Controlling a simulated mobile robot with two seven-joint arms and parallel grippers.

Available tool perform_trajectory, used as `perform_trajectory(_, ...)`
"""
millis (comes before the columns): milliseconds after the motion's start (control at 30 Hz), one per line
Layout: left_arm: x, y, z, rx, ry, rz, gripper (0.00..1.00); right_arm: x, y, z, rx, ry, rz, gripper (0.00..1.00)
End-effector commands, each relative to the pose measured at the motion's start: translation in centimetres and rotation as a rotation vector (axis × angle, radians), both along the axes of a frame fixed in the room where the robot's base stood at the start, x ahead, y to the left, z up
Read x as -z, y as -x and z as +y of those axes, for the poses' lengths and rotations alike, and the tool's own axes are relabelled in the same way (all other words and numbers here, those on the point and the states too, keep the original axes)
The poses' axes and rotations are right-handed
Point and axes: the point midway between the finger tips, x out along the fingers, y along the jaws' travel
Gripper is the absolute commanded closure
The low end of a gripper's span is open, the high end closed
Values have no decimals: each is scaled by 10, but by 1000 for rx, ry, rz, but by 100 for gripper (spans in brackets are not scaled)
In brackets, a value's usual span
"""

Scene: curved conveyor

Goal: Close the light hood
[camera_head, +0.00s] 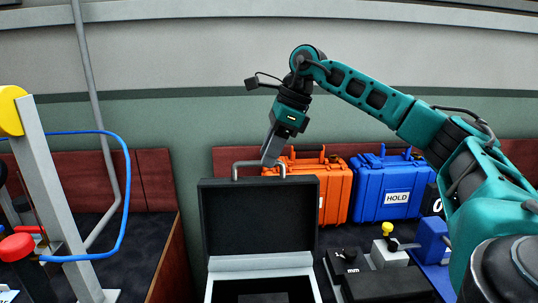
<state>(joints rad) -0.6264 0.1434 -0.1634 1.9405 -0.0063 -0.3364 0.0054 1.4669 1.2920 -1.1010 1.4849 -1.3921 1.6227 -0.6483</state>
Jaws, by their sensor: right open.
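The light hood appears to be the dark lid (260,222) of a box in the middle of the camera_head view. It stands raised, about upright, with a grey bar handle (236,170) on its top edge. Below it is the box's pale grey rim (262,263) with a dark inside, cut off by the bottom edge. My right gripper (271,158) points down at the right part of the handle, its fingers overlapping it in the picture. It is open; I cannot tell whether it touches the handle. My left gripper is out of view.
An orange case (334,190) and a blue case (383,195) marked HOLD stand behind the lid to the right. A yellow-knobbed device (388,250) and a black block (348,262) are at lower right. A grey post (50,190) and a blue hose (126,200) stand at left.

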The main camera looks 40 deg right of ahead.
Motion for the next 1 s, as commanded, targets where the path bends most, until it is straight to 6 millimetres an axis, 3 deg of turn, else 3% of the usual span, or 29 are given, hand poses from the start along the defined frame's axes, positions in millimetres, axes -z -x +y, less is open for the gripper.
perform_trajectory(367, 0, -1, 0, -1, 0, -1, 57, 6, -2, 2, -1, 0, 0, 60)
perform_trajectory(800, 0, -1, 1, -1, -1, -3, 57, 6, -2, 2, -1, 0, 0, 100)
perform_trajectory(1000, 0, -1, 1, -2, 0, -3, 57, 6, -2, 2, -1, -1, -1, 100)
